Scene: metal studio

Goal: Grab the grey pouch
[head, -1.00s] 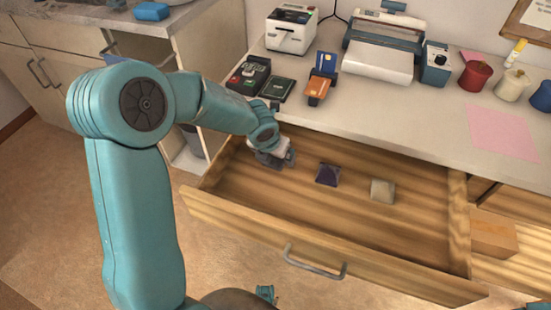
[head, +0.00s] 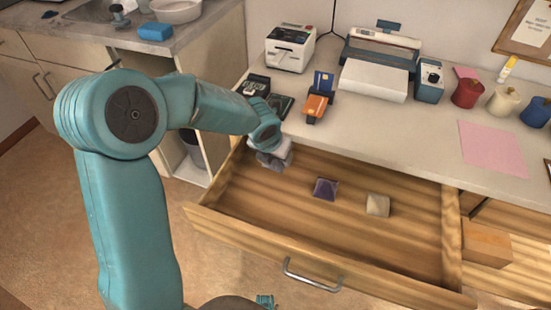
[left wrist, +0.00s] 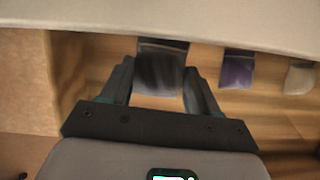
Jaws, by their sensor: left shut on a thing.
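The grey pouch (left wrist: 160,72) is dark grey and sits between the two fingers of my left gripper (left wrist: 159,82) in the left wrist view. The fingers are shut on its sides. In the head view my left gripper (head: 272,160) is over the back left corner of the open wooden drawer (head: 260,210). The arm and wrist hide most of the pouch there, and I cannot tell its height above the drawer floor. My right gripper is not in view.
A purple pouch (head: 325,188) and a beige pouch (head: 377,205) lie in the drawer to the right. The counter edge (head: 400,170) overhangs the drawer's back. A card reader (head: 318,105) and printer (head: 290,50) stand above. The drawer's front and right are clear.

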